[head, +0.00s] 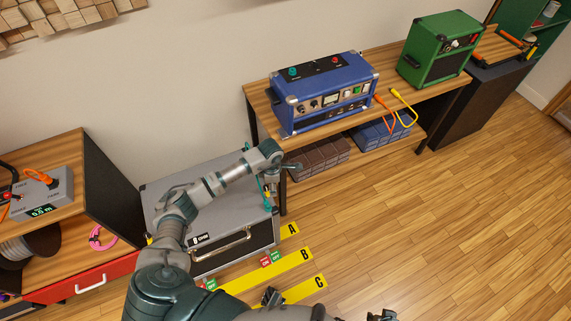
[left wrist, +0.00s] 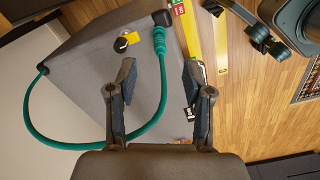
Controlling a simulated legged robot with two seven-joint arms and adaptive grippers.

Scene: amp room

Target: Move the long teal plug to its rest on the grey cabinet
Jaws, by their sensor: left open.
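The grey cabinet (head: 225,190) stands low by the wall, left of the wooden bench. A teal cable (left wrist: 145,128) loops over its top in the left wrist view, running from a dark fitting at the cabinet's edge. It ends in a long ribbed teal plug (left wrist: 159,42) with a black head. A black round fitting with a yellow tag (left wrist: 127,41) sits beside the plug. My left gripper (left wrist: 158,75) is open and empty above the cabinet's top, with the plug beyond its fingertips. In the head view the left gripper (head: 273,188) is at the cabinet's right end.
A wooden bench (head: 400,88) carries a blue amp (head: 322,95) and a green amp (head: 438,50). Yellow strips A, B and C (head: 265,270) lie on the floor. A red-fronted unit (head: 85,280) stands left. Part of my right gripper (head: 382,316) shows at the bottom. Open floor lies right.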

